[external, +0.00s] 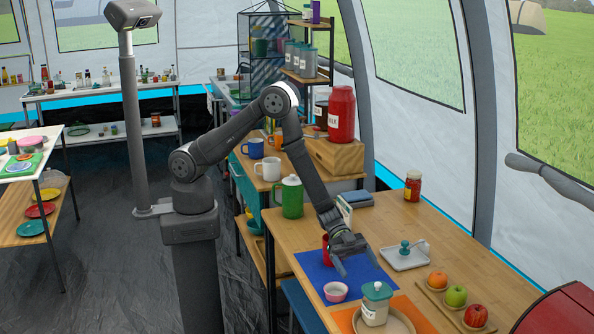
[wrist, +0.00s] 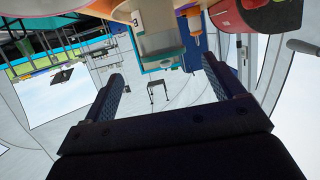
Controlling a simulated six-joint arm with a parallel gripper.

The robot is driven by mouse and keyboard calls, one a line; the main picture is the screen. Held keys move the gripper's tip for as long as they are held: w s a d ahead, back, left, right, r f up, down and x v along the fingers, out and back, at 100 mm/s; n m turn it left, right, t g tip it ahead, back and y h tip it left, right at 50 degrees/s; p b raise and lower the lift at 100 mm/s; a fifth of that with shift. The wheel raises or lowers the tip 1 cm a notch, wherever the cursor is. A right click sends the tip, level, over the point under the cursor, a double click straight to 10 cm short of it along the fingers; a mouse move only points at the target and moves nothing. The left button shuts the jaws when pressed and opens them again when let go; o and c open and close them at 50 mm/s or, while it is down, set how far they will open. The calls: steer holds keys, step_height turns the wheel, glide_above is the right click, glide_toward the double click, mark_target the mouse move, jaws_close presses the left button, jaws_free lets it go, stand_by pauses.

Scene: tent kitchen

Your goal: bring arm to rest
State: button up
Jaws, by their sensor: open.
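My gripper (external: 356,264) hangs over the far part of a blue mat (external: 316,280) on the wooden table, with its fingers pointing down and toward the camera. In the wrist view my gripper (wrist: 162,68) has its two fingers wide apart with nothing held between them. A red thing (external: 326,246), perhaps a mug, is partly hidden behind my gripper; I cannot tell whether they touch. A small pink-and-white bowl (external: 336,292) stands on the mat in front of the gripper. The wrist view is tilted, with the room upside down.
A white tray (external: 408,258) with a green-handled item is right of the gripper. Fruit lies on a board (external: 432,296). A green pitcher (external: 291,200) and mugs stand left. Bare table lies behind the white tray.

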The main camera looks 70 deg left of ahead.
mark_target(378, 287)
steer(key=shift+d, duration=0.15)
steer(key=x, duration=1.1)
steer(key=shift+d+f, duration=0.2)
steer(key=shift+d, duration=0.1)
steer(key=shift+d+r, duration=0.1)
steer(key=shift+r, duration=1.75)
steer(key=shift+f, duration=0.1)
